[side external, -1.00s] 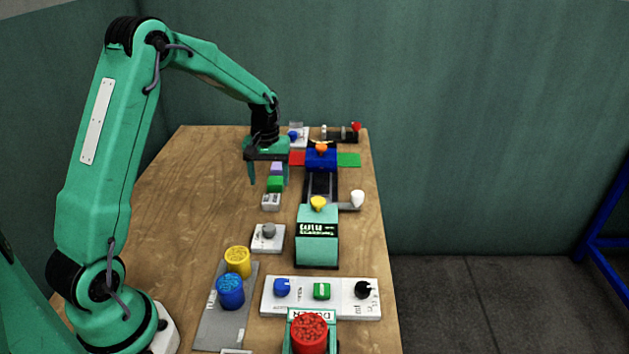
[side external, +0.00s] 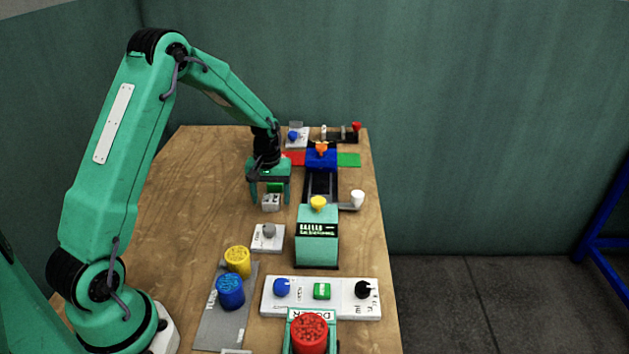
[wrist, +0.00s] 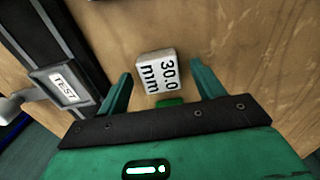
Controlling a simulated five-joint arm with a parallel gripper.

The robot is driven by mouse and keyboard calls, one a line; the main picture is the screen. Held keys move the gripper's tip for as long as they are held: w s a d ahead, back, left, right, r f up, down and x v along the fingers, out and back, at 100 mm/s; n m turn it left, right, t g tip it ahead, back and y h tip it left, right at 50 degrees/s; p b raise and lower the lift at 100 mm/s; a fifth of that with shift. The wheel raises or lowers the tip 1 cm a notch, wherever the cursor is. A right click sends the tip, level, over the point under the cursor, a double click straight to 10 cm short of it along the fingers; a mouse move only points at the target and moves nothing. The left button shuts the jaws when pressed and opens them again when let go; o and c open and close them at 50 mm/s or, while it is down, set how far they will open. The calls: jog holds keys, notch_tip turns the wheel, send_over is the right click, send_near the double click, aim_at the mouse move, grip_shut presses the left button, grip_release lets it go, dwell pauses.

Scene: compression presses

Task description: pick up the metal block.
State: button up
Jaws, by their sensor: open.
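The metal block (side external: 271,202) is a small silver-grey cube on the wooden table. In the wrist view the metal block (wrist: 157,72) shows its printed top, "30.0 mm". My gripper (side external: 270,198) is open, with its two fingers pointing down on either side of the block's line. In the wrist view my gripper (wrist: 161,74) has the block between or just beyond its fingertips, with a gap on both sides. I cannot tell the exact height of the fingertips above the table.
The press (side external: 317,245) stands to the right, and a grey knob on a white plate (side external: 268,238) is in front. Bare table (side external: 185,215) lies to the left.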

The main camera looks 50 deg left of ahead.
aim_at(271, 198)
dwell(0.4)
jog(key=c, duration=1.2)
jog(key=shift+o, duration=0.2)
jog(key=shift+r, duration=0.1)
jog(key=shift+r, duration=4.95)
jog(key=w+d, duration=0.2)
jog(key=d, duration=0.1)
jog(key=w+d, duration=0.6)
jog(key=d, duration=0.1)
jog(key=shift+w, duration=0.25)
